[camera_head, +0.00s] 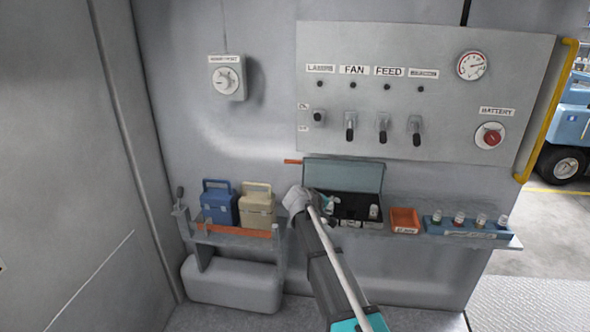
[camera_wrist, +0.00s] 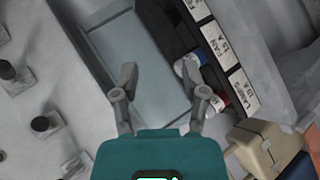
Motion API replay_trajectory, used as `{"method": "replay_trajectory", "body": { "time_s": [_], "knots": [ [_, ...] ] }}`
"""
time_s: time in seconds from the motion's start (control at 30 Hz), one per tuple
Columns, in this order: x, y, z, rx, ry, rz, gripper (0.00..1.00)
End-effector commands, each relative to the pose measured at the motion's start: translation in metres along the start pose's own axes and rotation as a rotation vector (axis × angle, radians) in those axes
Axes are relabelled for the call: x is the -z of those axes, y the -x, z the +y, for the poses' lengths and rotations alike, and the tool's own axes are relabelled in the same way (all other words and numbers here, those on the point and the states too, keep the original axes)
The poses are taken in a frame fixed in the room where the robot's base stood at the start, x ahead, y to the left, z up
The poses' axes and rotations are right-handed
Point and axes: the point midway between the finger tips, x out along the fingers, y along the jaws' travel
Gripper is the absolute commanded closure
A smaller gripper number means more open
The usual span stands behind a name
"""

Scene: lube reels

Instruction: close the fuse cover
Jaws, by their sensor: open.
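The fuse cover (camera_head: 343,174) is the grey-green lid of the fuse box (camera_head: 350,223), and it stands open, tilted up at the back against the wall. In the wrist view the cover (camera_wrist: 132,62) lies beyond my gripper (camera_wrist: 164,84), whose two fingers are spread with nothing between them. In the head view my gripper (camera_head: 326,204) is at the left part of the open box, partly hidden by my own arm. The box's dark inside shows labelled slots and a few fuses (camera_wrist: 214,103). I cannot tell whether a finger touches the cover.
An orange tray (camera_head: 404,221) and a blue rack (camera_head: 466,231) with several fuses stand right of the box. Blue (camera_head: 219,205) and beige (camera_head: 257,207) cases stand to the left. Above is a panel (camera_head: 425,125) with switches, a gauge and a red battery knob (camera_head: 490,137).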

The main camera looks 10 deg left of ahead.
Motion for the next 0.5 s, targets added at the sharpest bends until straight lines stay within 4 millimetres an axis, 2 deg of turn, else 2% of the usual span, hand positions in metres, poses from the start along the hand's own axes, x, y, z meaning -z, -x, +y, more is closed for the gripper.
{"method": "replay_trajectory", "body": {
  "time_s": [0.03,0.2,0.33,0.4,0.5],
  "knots": [
    [0.042,0.000,-0.010,-0.055,0.043,0.047,0.43],
    [0.141,0.030,-0.025,-0.245,0.184,0.193,0.43],
    [0.197,0.056,-0.037,-0.354,0.265,0.278,0.43],
    [0.217,0.067,-0.043,-0.394,0.295,0.310,0.43],
    [0.234,0.078,-0.048,-0.433,0.324,0.338,0.43]
  ]
}}
